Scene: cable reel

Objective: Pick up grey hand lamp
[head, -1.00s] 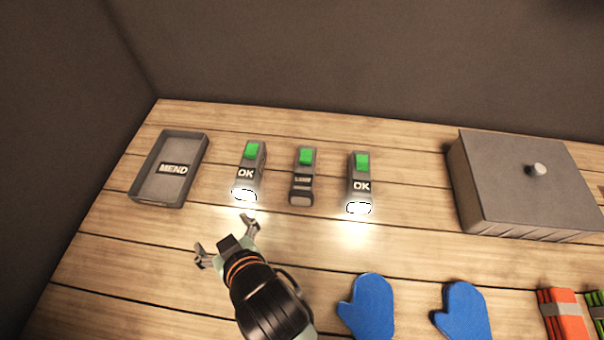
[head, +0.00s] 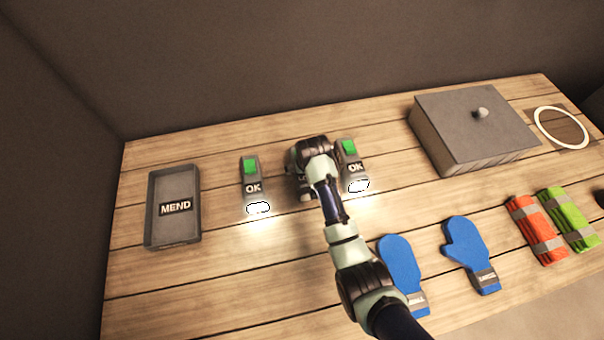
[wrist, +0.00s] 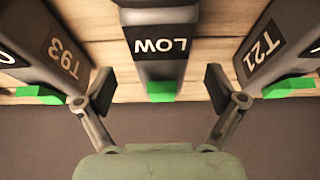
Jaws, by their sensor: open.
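Grey hand lamps with green switches stand in a row. The middle lamp (wrist: 160,70), labelled LOW, lies between my fingers in the wrist view, its lower part near the palm side. My gripper (wrist: 160,90) is open, one finger on each side of that lamp with visible gaps. The left lamp (head: 251,178) reads OK and is lit; the right lamp (head: 350,160) also reads OK and is lit. In the wrist view, side lamps are marked T93 (wrist: 62,55) and T21 (wrist: 270,50), close outside my fingers.
A grey tray marked MEND (head: 152,215) stands at the left of the wooden table (head: 200,290). A grey lidded box (head: 450,105) is at the back right. Blue mitts (head: 467,250) and red (head: 530,225) and green (head: 570,215) bundles lie at the front right. A white ring (head: 562,110) is at the far right.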

